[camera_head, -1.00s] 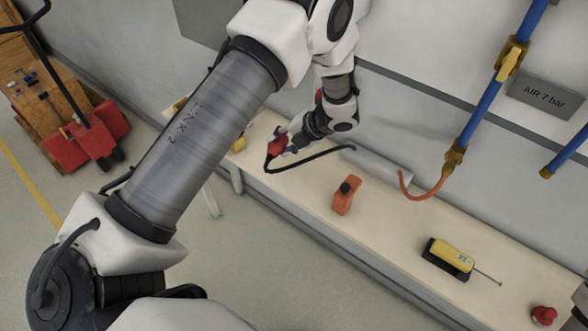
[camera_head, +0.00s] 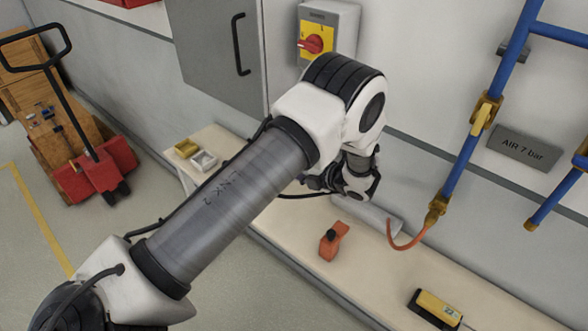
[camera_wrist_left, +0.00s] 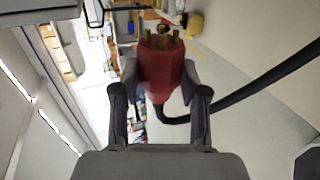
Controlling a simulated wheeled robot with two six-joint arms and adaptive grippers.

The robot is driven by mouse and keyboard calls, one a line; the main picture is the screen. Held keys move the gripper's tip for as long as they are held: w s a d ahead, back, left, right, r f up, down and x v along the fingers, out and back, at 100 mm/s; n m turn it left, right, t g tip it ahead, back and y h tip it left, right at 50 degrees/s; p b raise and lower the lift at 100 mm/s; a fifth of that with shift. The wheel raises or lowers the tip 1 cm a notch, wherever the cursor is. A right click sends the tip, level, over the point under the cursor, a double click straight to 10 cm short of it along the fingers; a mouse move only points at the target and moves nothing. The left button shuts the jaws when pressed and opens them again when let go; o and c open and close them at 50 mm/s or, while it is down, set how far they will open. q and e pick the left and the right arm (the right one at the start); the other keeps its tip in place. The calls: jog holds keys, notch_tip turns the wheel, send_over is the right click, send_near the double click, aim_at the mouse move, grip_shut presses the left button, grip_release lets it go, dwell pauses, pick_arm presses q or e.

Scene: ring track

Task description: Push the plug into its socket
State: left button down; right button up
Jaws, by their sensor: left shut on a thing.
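The plug (camera_wrist_left: 165,68) has a dark red body with several brass pins on its far end. My left gripper (camera_wrist_left: 160,85) is shut on it, one finger on each side, and the pins point away from my palm. A black cable (camera_wrist_left: 250,90) leaves the plug and runs to the right in the left wrist view. In the head view my left forearm hides the plug, and the gripper is mostly hidden beside the wall. I cannot make out the socket in either view. My right gripper is not in view.
A grey switch box (camera_head: 328,30) with a red knob is on the wall, beside a grey cabinet (camera_head: 215,50). The bench (camera_head: 290,235) holds an orange tool (camera_head: 333,241), a yellow meter (camera_head: 436,308) and small trays (camera_head: 203,160). Blue pipes (camera_head: 465,130) run down the right wall.

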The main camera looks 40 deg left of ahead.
pick_arm(q)
jog(key=w+b, duration=0.2)
jog(key=w, duration=0.3)
jog(key=shift+w+d+b, duration=0.1)
jog(key=shift+w+b, duration=0.1)
jog(key=shift+b, duration=0.1)
dwell(1.9)
jog(key=shift+w+d, duration=0.1)
jog(key=shift+w, duration=0.45)
jog(key=c, duration=0.5)
grip_release()
